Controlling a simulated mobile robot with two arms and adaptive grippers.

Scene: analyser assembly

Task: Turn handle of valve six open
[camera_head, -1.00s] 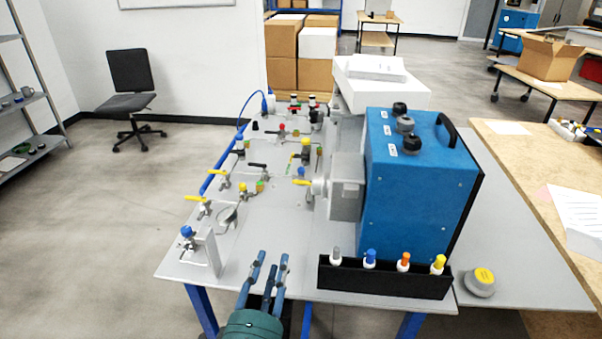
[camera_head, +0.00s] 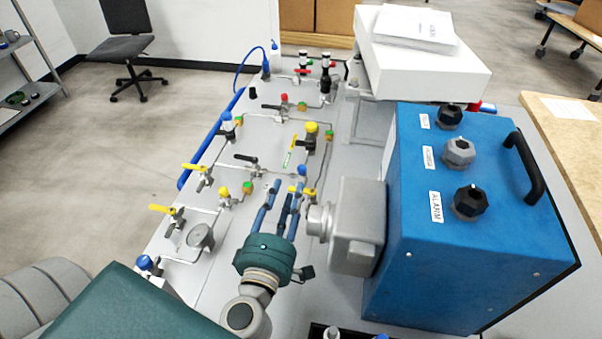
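The grey panel (camera_head: 215,262) carries several small valves on thin pipes; no number is readable, so I cannot tell which is valve six. Black levers show at mid panel (camera_head: 246,158) and farther back (camera_head: 270,107). My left gripper (camera_head: 288,190) is open, its blue-grey fingers spread over the panel and pointing away from me. Its tips are close to the nearest yellow lever; contact cannot be told. My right gripper is not in view.
A large blue box (camera_head: 455,240) with black knobs stands right of my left gripper. A grey block with a round port (camera_head: 357,225) juts from it, close to the fingers. A round gauge (camera_head: 200,237) is at left. A white box (camera_head: 425,60) stands behind.

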